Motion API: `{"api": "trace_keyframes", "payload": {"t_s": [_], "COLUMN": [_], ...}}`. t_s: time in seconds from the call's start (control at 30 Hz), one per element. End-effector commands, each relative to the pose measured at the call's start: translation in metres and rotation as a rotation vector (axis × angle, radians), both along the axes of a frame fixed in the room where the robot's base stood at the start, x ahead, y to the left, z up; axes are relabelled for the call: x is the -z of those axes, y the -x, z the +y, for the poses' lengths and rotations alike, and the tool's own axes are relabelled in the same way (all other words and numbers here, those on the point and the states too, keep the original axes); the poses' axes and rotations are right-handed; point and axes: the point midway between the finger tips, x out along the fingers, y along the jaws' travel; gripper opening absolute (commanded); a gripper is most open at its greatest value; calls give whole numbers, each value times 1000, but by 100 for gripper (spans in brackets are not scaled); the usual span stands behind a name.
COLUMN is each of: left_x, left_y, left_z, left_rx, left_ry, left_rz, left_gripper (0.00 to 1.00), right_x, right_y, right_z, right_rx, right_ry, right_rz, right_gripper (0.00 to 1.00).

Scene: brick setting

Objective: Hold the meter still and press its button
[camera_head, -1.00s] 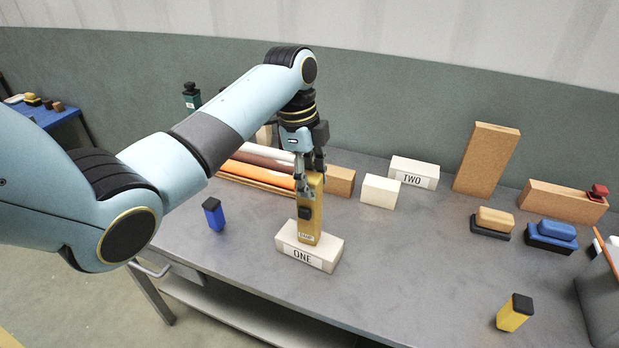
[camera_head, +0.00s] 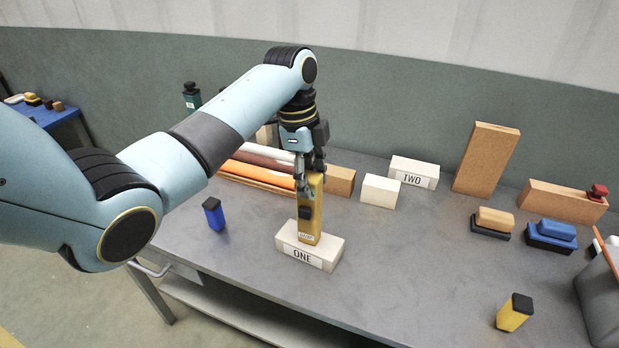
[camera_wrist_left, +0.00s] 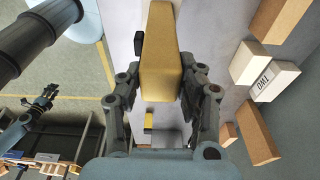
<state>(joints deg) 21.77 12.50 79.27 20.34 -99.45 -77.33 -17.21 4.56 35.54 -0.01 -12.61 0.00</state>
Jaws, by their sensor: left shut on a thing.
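The meter (camera_head: 311,213) is a narrow ochre-yellow box with a dark button (camera_head: 305,212) on its front face and a small label low down. It stands upright on a white block labelled ONE (camera_head: 327,246). My left gripper (camera_head: 310,176) is shut on the meter's upper part from above. In the left wrist view the meter (camera_wrist_left: 160,65) sits between the two fingers, and its black button (camera_wrist_left: 139,43) sticks out from its left side. What seems to be my right gripper (camera_wrist_left: 45,97) shows small and dark at the left of that view, away from the meter; its jaws are unclear.
A blue black-capped block (camera_head: 214,214) stands left of the meter, a yellow black-capped one (camera_head: 514,312) at front right. Behind are a white block (camera_head: 380,191), the TWO block (camera_head: 414,172) and pipes (camera_head: 255,173). The grey table (camera_head: 410,260) is clear right of ONE.

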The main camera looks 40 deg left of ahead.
Motion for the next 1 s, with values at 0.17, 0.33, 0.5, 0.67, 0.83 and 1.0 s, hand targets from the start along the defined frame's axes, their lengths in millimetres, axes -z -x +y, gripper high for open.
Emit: {"api": "trace_keyframes", "payload": {"t_s": [0.17, 0.33, 0.5, 0.67, 0.83, 1.0], "left_x": [1, 1, 1, 1, 1, 1], "left_y": [1, 1, 1, 1, 1, 1], "left_z": [0, 0, 0, 0, 0, 0], "left_rx": [0, 0, 0, 0, 0, 0], "left_ry": [0, 0, 0, 0, 0, 1], "left_rz": [2, 2, 2, 2, 2, 3], "left_gripper": [0, 0, 0, 0, 0, 0], "right_x": [0, 0, 0, 0, 0, 0], "right_y": [0, 0, 0, 0, 0, 0], "right_z": [-2, -2, -2, -2, -2, -1], "right_rx": [-1, -1, -1, -1, -1, -1], "right_ry": [2, 2, 2, 2, 2, 2], "right_rz": [0, 0, 0, 0, 0, 0], "right_gripper": [11, 0, 0, 0, 0, 0]}}
